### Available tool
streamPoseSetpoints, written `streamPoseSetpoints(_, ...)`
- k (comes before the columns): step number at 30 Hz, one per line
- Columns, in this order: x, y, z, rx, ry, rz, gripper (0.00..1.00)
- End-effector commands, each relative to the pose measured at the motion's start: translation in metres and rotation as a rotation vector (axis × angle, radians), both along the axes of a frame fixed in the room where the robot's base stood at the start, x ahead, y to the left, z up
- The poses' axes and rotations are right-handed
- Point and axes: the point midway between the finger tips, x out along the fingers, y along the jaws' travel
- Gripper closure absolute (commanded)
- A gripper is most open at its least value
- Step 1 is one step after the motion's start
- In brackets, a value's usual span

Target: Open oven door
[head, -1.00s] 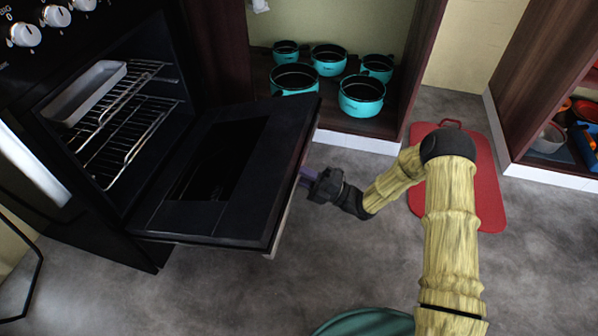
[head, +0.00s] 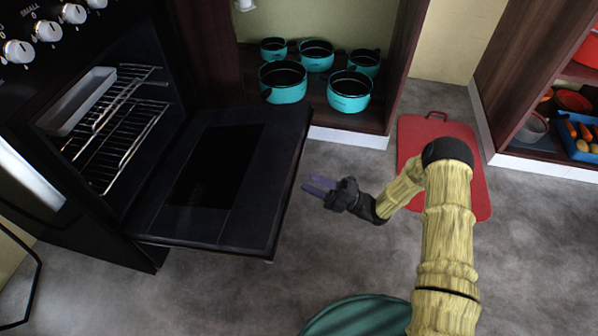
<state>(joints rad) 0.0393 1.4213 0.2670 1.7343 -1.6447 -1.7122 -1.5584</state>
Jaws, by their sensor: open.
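The black oven (head: 100,228) stands at the left. Its door (head: 262,200) is swung far down and lies nearly flat, with its inner face and dark glass panel showing. Inside the cavity are wire racks (head: 125,125) and a grey tray (head: 78,100). My gripper (head: 312,185) has purple fingers and is open and empty. It is just right of the door's outer edge, with a small gap of floor showing between them. The door's handle is hidden on the underside.
Several teal pots (head: 349,90) stand in an open cupboard behind the door. A red board (head: 445,160) lies on the floor under my arm. A second cupboard with bowls (head: 533,127) is at the right. A dark green round thing (head: 355,316) is at the bottom. Grey floor is clear between.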

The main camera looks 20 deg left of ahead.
Motion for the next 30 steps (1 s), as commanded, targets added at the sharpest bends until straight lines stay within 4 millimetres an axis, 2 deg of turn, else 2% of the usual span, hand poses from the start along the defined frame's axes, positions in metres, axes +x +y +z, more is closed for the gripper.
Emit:
streamPoseSetpoints(6,0.004,-0.040,-0.016,-0.003,0.001,-0.003,0.58)
streamPoseSetpoints(12,0.006,-0.071,-0.031,-0.003,0.001,-0.001,0.58)
streamPoseSetpoints(17,0.007,-0.082,-0.037,-0.003,0.002,0.001,0.58)
streamPoseSetpoints(24,0.007,-0.083,-0.038,-0.004,0.001,-0.001,0.58)
streamPoseSetpoints(26,0.007,-0.083,-0.037,-0.005,0.001,-0.001,0.68)
streamPoseSetpoints(30,0.015,-0.080,-0.028,-0.043,0.015,-0.016,0.95)
